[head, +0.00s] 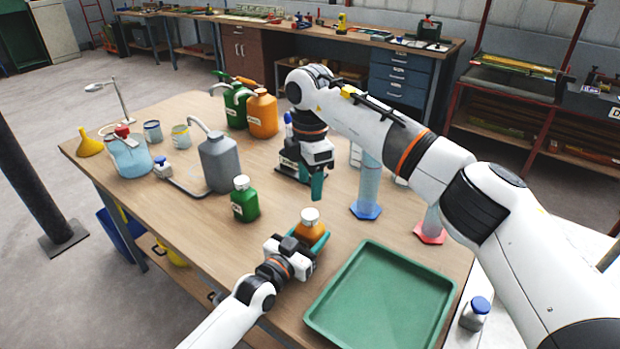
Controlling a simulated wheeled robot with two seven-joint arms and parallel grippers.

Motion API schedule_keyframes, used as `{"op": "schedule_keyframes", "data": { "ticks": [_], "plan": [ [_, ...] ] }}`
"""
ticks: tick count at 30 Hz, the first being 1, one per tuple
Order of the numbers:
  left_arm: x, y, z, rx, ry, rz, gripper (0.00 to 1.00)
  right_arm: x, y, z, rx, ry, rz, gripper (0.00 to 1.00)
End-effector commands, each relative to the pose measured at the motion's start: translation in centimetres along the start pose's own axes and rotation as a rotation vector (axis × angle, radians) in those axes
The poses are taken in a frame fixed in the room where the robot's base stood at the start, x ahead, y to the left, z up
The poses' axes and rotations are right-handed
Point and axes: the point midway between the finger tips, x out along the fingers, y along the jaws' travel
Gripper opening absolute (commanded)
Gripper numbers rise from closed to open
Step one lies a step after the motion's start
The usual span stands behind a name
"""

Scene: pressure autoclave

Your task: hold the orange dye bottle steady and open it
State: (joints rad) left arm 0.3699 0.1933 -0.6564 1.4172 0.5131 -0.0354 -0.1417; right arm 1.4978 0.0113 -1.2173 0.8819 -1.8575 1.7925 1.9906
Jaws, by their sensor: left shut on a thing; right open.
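The orange dye bottle (309,230) stands upright on the wooden table, with its white cap (310,216) on top. My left gripper (314,243) is shut around the bottle's lower body from the front left, and its teal fingers hide part of the bottle. My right gripper (317,186) points down in the air, behind and above the cap in the picture, and is apart from it. It is open and empty; its fingers overlap in this view, so the gap is hard to see.
A green bottle (245,200) stands left of the orange one. A green tray (383,302) lies at the right front. A grey jerrycan (219,163), a blue-based cylinder (368,185) and a red-based cylinder (431,228) stand around. A small blue-capped bottle (475,314) is at the far right.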

Motion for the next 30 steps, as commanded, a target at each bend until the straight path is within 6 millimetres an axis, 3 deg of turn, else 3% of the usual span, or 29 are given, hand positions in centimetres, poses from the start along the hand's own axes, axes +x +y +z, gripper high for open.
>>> {"op": "schedule_keyframes", "data": {
  "ticks": [6, 12, 17, 30],
  "plan": [
    [0.0, 0.0, 0.0, 0.001, 0.000, 0.000, 0.00, 0.0, 0.0, 0.0, 0.421, -0.001, 0.001, 0.51],
    [0.0, 0.0, 0.0, 0.001, 0.000, 0.000, 0.00, 0.0, 0.0, 0.0, 0.612, -0.001, 0.001, 0.51],
    [0.0, 0.0, 0.0, 0.001, 0.000, 0.000, 0.00, 1.1, 0.0, 0.0, 0.645, 0.000, 0.001, 0.51],
    [0.0, 0.0, 0.0, 0.001, 0.000, 0.000, 0.00, 7.3, 0.0, 0.0, 0.643, 0.000, 0.002, 0.51]
  ]
}}
